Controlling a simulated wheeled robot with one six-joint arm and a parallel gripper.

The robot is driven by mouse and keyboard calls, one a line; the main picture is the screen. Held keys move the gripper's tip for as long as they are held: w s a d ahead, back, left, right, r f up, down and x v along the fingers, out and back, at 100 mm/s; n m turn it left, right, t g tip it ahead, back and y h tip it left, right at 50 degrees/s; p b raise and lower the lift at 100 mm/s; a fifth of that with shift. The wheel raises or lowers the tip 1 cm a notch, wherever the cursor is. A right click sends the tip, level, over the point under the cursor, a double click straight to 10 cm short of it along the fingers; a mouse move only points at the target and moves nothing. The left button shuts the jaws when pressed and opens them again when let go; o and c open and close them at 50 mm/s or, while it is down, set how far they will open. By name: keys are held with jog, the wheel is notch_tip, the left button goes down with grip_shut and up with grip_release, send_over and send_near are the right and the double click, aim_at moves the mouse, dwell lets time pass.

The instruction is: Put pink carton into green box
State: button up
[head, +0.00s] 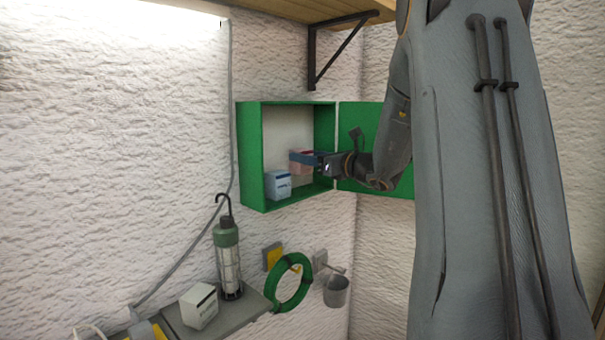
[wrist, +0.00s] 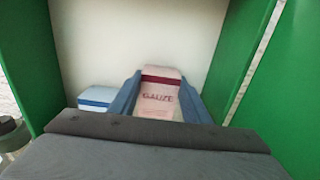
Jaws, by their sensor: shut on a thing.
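The green box (head: 252,160) is mounted on the white wall, with its door (head: 362,135) swung open to the right. My gripper (head: 303,160) reaches into the box's opening from the right. Its blue fingers are shut on the pink carton (wrist: 160,97), which reads "GAUZE" and has a dark red band. In the wrist view the carton lies between the two fingers, in front of the box's pale back. In the head view the carton is partly hidden by a finger. I cannot tell whether it touches the box floor.
A blue and white carton (head: 278,184) stands in the box at left, also in the wrist view (wrist: 95,99). Below, a grey shelf (head: 245,308) holds a lantern (head: 228,260) and a white carton (head: 199,305). A green coil (head: 290,283) and a metal cup (head: 336,291) hang nearby.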

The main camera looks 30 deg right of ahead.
aim_at(307, 173)
jog(key=shift+f+p, duration=0.75)
jog(key=shift+f, duration=1.7)
jog(key=shift+f, duration=0.2)
jog(key=o, duration=1.1)
jog(key=shift+o, duration=0.2)
jog(key=shift+r, duration=0.2)
